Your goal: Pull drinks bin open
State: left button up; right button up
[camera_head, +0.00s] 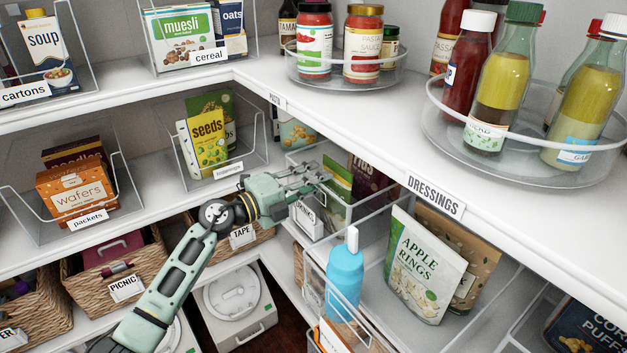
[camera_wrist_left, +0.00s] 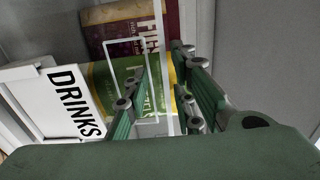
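The drinks bin (camera_head: 330,236) is a clear bin in the corner of the middle shelf. Its white DRINKS label (camera_head: 305,218) faces front and is large at left in the left wrist view (camera_wrist_left: 72,100). Green and dark red packages stand inside it. My left gripper (camera_head: 318,176) reaches in over the bin's front, above and beside the label. In the left wrist view its green fingers (camera_wrist_left: 162,98) are apart, with part of a white wire frame (camera_wrist_left: 128,44) and the packages showing between and behind them. I cannot tell whether the fingers touch the bin. My right gripper is not in view.
A blue bottle (camera_head: 345,277) and a clear bin with an APPLE RINGS bag (camera_head: 424,264) stand at right. The upper shelf edge with the DRESSINGS label (camera_head: 436,195) overhangs close by. A seeds bin (camera_head: 222,172) and a TAPE basket (camera_head: 243,238) lie left.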

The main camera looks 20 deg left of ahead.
pick_arm(q)
grip_shut()
jog(key=p+v, duration=0.1)
jog(key=v, duration=1.3)
jog(key=shift+s, duration=0.15)
jog(key=shift+a, duration=0.1)
jog(key=shift+o, duration=1.8)
grip_release()
